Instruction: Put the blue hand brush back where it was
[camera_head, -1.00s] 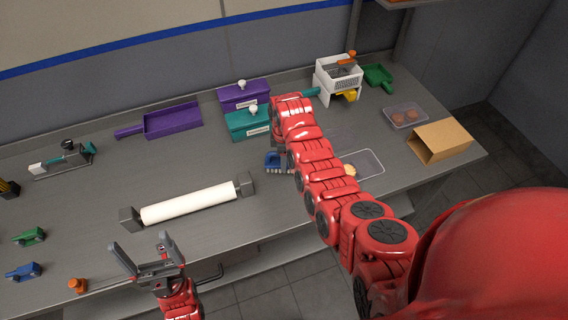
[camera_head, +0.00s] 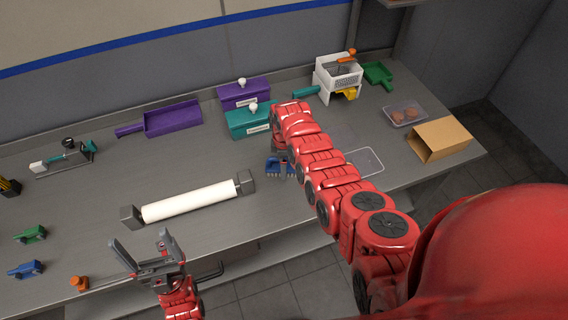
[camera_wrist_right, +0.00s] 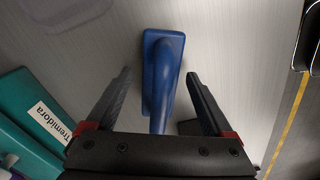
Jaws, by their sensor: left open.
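The blue hand brush (camera_head: 279,168) lies on the grey bench under the end of my right arm, partly hidden by it in the head view. In the right wrist view the brush (camera_wrist_right: 165,50) lies between the two fingers of my right gripper (camera_wrist_right: 159,74), with its handle pointing back towards the palm. The fingers stand apart, with a visible gap on each side of the brush. In the head view my right gripper is mostly hidden behind its wrist. My left gripper (camera_head: 139,242) is open and empty at the bench's front edge, far left of the brush.
A teal lidded box (camera_head: 246,122) stands just behind the brush; a purple one (camera_head: 243,94) is behind that. A white roller (camera_head: 190,202) lies to the left. A clear tray (camera_head: 370,163) is right of my arm. Small blue (camera_head: 25,270) and green (camera_head: 31,234) tools lie at far left.

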